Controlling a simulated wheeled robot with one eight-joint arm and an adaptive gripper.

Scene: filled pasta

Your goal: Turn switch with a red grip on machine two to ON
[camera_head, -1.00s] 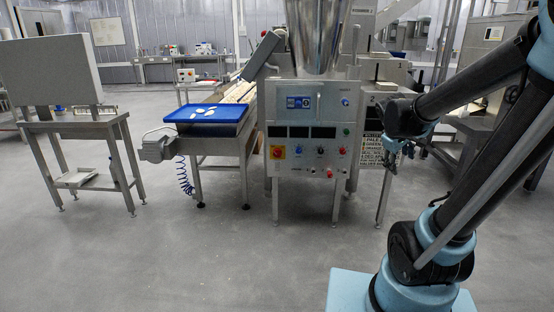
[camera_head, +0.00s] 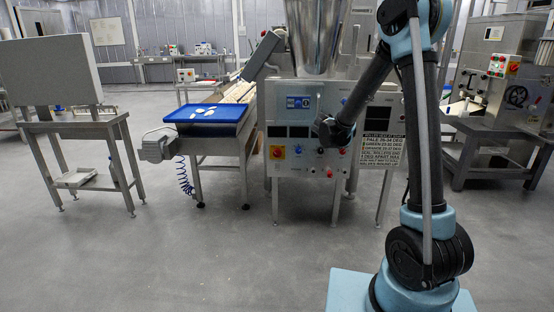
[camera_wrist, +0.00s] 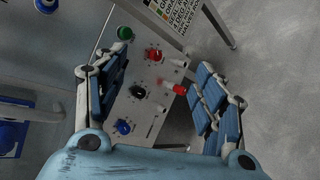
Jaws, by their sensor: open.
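A red knob (camera_wrist: 153,54) sits on the grey control panel (camera_wrist: 157,112) in the wrist view. It shows small on the panel in the head view (camera_head: 342,150). My gripper (camera_wrist: 160,62) faces the panel, its two blue-padded fingers spread apart with nothing gripped. The red knob lies between the finger directions in that view, apart from both. Whether the knob points to ON or OFF is too small to read. My arm covers the panel's upper right in the head view, so a machine number cannot be read there.
Beside the red knob are a black knob (camera_wrist: 138,91), a blue knob (camera_wrist: 123,127), a green button (camera_wrist: 125,32) and a protruding red-tipped part (camera_wrist: 178,89). A blue tray (camera_head: 208,114) stands left of the machine. The floor in front is clear.

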